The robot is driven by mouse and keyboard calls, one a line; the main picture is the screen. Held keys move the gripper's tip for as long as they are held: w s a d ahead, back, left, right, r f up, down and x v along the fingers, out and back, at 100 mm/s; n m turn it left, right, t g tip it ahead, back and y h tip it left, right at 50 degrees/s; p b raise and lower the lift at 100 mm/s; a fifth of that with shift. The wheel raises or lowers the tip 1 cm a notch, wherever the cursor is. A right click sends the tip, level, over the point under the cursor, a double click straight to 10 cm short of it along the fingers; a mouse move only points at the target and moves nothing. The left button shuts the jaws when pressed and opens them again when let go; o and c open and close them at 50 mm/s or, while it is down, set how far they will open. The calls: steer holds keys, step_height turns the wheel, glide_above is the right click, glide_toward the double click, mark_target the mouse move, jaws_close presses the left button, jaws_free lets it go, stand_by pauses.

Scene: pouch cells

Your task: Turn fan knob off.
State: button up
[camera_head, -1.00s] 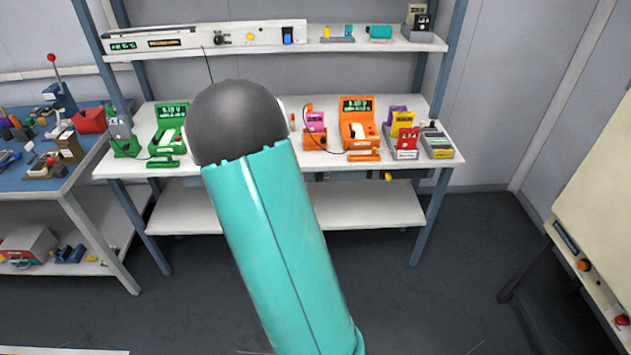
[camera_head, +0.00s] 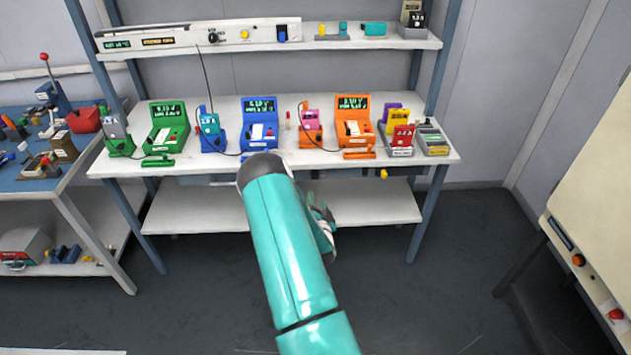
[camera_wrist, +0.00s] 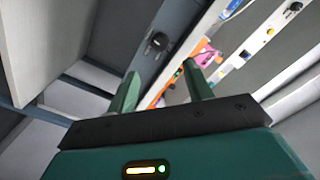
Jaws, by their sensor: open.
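In the wrist view a black round knob (camera_wrist: 157,43) with a light mark sits on a grey panel, just beyond my fingertips. A second black knob (camera_wrist: 293,9) is on the shelf strip at the top right; it also shows in the head view (camera_head: 213,37). No label that I can read says which one is the fan knob. My gripper (camera_wrist: 160,70) is open and empty, its two green fingers apart and not touching the knob. In the head view it is mostly hidden behind my teal arm, low in front of the bench.
The white bench (camera_head: 225,165) carries green (camera_head: 168,128), blue (camera_head: 259,125) and orange (camera_head: 354,125) testers with cables. A yellow part (camera_head: 383,174) hangs under its front edge. A blue-topped table (camera_head: 75,165) is at left and a cream panel (camera_head: 595,200) at right. Floor between is clear.

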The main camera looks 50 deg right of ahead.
mark_target(315, 178)
steer(key=x, duration=1.1)
steer(key=shift+w+d, duration=0.15)
steer(key=shift+w, duration=0.1)
steer(key=c, duration=1)
